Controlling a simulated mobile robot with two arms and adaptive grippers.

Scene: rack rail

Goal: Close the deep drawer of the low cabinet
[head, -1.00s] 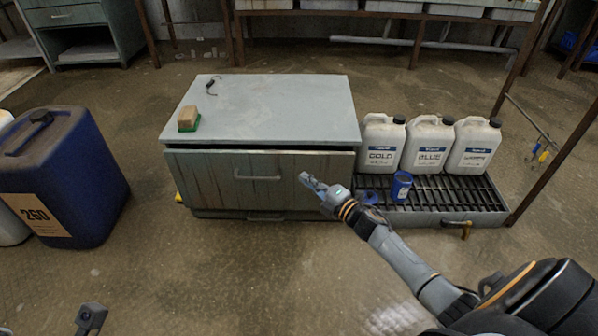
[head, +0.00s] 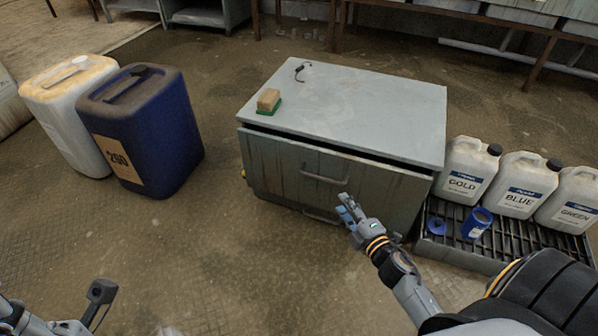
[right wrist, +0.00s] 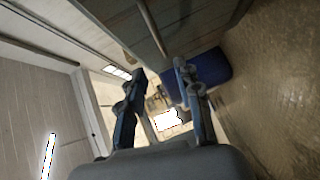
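The low cabinet (head: 400,110) stands mid-floor with a grey top. Its tall upper drawer front (head: 285,170), with a bar handle (head: 323,180), stands out a little. A dark gap shows under the cabinet top. A second handle (head: 320,216) shows low down, partly hidden behind the upper front. My right gripper (head: 347,207) is in front of the drawer front, just below and right of the upper handle; contact is unclear. In the right wrist view its fingers (right wrist: 158,90) are apart with nothing between them. My left gripper (head: 101,291) is at the lower left, away from the cabinet; its opening is unclear.
A green-and-tan brush (head: 268,103) and a small dark hook-shaped item (head: 301,70) lie on the cabinet top. A blue drum (head: 150,130) stands left. Floor in front is clear.

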